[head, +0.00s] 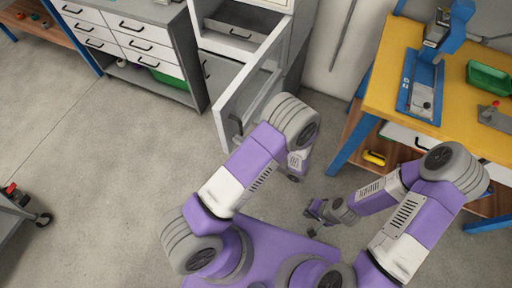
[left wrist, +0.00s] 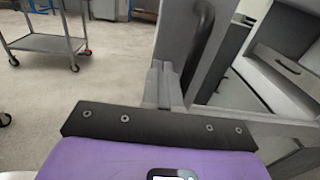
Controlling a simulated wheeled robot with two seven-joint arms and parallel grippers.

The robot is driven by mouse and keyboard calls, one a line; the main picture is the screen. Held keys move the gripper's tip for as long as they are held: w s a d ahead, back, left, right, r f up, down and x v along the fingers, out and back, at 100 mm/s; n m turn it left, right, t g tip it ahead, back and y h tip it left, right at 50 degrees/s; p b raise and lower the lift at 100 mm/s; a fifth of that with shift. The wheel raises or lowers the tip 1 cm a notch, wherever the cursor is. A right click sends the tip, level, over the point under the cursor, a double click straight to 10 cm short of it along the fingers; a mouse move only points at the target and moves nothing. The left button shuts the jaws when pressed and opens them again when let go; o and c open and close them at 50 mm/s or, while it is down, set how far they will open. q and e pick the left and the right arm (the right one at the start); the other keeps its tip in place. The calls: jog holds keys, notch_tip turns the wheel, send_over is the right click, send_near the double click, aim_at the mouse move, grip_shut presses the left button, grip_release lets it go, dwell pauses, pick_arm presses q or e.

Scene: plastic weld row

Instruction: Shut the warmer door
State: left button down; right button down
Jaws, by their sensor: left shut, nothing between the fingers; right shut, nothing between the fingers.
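The warmer door (head: 262,80) is a grey framed panel, swung wide open from the tall light grey warmer (head: 218,42). Its dark handle (head: 237,125) is near the free edge. In the left wrist view, the door (left wrist: 180,45) and its curved dark handle (left wrist: 203,40) are close ahead. My left gripper (left wrist: 165,84) is shut and empty, just below and left of the handle; I cannot tell whether it touches the door. My left arm hides it in the head view. My right gripper (head: 312,217) is shut and empty above the floor, apart from the door.
A yellow-topped bench (head: 392,85) with a blue press stands at the right. A drawer cabinet (head: 150,45) stands left of the warmer. A cart (left wrist: 45,44) stands on the far floor in the left wrist view. The floor left of the door is clear.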

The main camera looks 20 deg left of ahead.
pick_arm(q)
jog(key=shift+w+a, duration=0.2)
jog(key=shift+a, duration=1.15)
